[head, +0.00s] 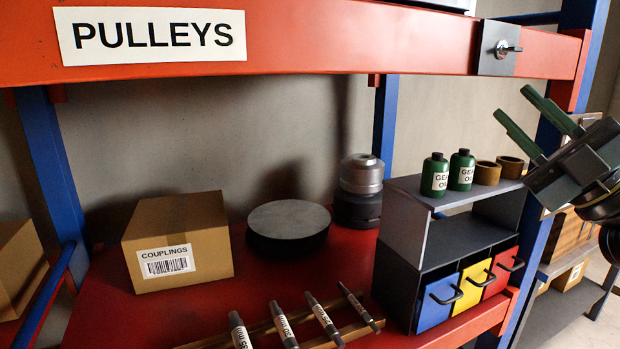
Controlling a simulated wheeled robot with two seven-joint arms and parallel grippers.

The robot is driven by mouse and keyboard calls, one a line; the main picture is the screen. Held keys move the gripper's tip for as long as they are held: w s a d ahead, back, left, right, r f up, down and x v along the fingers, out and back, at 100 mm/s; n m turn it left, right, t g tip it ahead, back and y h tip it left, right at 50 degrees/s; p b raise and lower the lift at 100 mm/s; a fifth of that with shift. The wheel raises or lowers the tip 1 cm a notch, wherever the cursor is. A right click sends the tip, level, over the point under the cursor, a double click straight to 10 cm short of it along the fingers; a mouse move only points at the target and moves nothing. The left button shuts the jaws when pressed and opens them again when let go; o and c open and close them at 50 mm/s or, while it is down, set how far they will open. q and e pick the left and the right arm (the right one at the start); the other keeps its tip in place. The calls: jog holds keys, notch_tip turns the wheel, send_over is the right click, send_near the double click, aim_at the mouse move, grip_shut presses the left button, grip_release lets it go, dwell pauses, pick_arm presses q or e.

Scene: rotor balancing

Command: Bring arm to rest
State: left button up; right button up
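My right gripper (535,112) is at the right edge of the head view, in front of the blue rack post. Its two green fingers point up and to the left, are spread apart, and hold nothing. It is to the right of the grey riser with the bottles and is not touching anything that I can see. My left gripper is not in view.
A red shelf (225,295) carries a couplings carton (180,238), a dark round disc (288,221), a metal cylinder device (360,190), several labelled rods (325,318) and a grey riser (402,212) over coloured drawers (472,283). A red beam (330,40) crosses above.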

jog(key=w+d+f+m+t+h, duration=0.1)
jog(key=d+f+m+h, duration=0.2)
jog(key=f+m+h, duration=0.85)
jog(key=d+f+m+h, duration=0.3)
jog(key=f+m+h, duration=0.8)
jog(key=f, duration=0.2)
jog(key=s+a+f+m+g, duration=0.15)
jog(key=s+f+g, duration=0.3)
jog(key=f, duration=0.75)
jog(key=s+a+f+n+g+y, duration=0.1)
jog(key=s+a+f+g+y, duration=0.1)
jog(key=s+a+f+g, duration=0.35)
jog(key=s+a+f+n+g+y, duration=0.1)
jog(key=s+a+f+g, duration=0.1)
jog(key=s+f, duration=0.5)
jog(key=s+a+f+n+g+y, duration=0.1)
jog(key=s+a+f+g+y, duration=0.15)
jog(key=s+f+g, duration=0.35)
jog(key=s+f, duration=0.2)
jog(key=f, duration=1)
jog(key=s+f, duration=0.2)
jog(key=f, duration=1)
jog(key=s+d+f, duration=0.2)
jog(key=s+f, duration=1.1)
jog(key=s, duration=0.2)
jog(key=shift+s+d+f+h, duration=0.15)
jog(key=shift+d+f+h, duration=0.1)
jog(key=shift+h, duration=0.15)
